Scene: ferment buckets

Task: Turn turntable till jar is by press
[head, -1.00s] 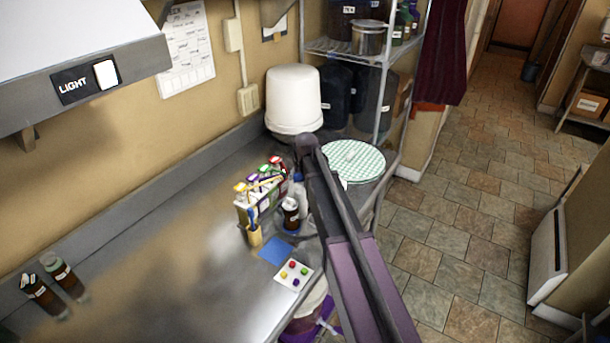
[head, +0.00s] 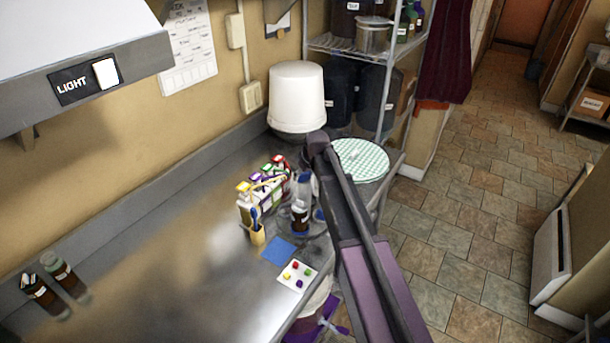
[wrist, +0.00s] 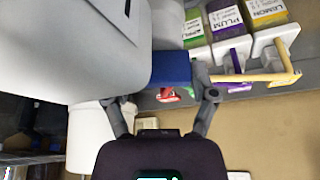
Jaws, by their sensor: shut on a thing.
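A dark jar with a pale label (head: 300,218) stands near the counter's right edge, on what looks like a grey turntable (head: 291,234), mostly covered. A clear bottle-like shape (head: 303,187) rises just behind the jar. My gripper (wrist: 160,85) is shut on a blue block (wrist: 172,68), seen between its fingers in the wrist view. The block adjoins a large pale grey body (wrist: 75,50); I cannot tell what that is. In the head view my arm hides most of the gripper. I cannot make out the press for certain.
A blue square (head: 278,250) and a card with coloured dots (head: 297,275) lie in front. A white bucket (head: 297,97) stands behind. The left counter is mostly clear.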

